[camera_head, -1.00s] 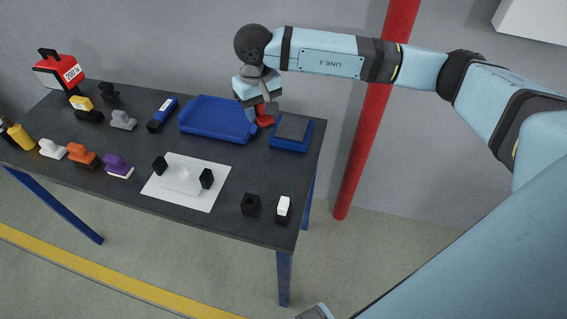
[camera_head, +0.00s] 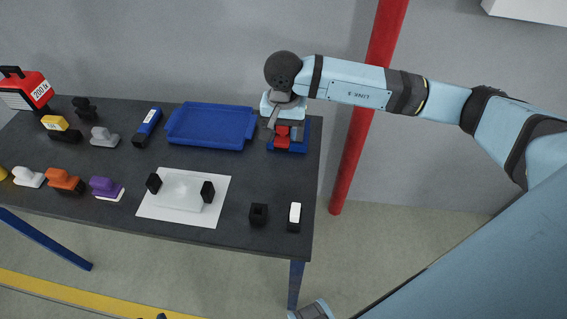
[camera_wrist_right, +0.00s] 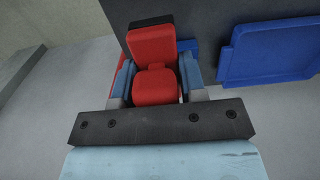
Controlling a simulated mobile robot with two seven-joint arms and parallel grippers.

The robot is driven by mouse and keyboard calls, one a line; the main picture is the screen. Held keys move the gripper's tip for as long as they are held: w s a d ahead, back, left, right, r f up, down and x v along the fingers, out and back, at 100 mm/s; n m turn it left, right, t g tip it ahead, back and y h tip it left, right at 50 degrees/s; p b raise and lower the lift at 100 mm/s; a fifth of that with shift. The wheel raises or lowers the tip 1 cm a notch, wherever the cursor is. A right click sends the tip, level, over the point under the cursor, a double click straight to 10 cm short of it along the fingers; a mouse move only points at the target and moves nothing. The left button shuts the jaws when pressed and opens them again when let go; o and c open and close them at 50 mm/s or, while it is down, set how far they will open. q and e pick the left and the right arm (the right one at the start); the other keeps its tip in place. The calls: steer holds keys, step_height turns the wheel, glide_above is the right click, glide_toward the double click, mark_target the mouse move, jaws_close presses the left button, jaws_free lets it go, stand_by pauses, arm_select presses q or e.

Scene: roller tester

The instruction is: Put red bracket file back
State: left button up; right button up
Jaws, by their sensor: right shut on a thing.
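The red bracket file (camera_head: 282,138) is held in my right gripper (camera_head: 284,128). In the right wrist view the red piece (camera_wrist_right: 152,45) sits between the two fingers, with a finger on each side. In the head view the gripper points down over the small blue holder (camera_head: 314,136) at the table's right back corner. The gripper and red piece cover most of this holder. I cannot tell whether the red piece touches it.
A large blue tray (camera_head: 210,127) lies just left of the holder on the dark table (camera_head: 120,225). A white sheet (camera_head: 150,211) with a clear block lies in front. A red pole (camera_head: 353,150) rises right of the table.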

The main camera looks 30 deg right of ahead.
glide_above(283, 170)
step_height(283, 170, down, 8)
steer(key=shift+f, duration=0.2)
step_height(283, 170, down, 4)
steer(key=shift+s+r, duration=0.1)
steer(key=shift+f, duration=0.35)
steer(key=shift+f, duration=0.2)
steer(key=o, duration=0.9)
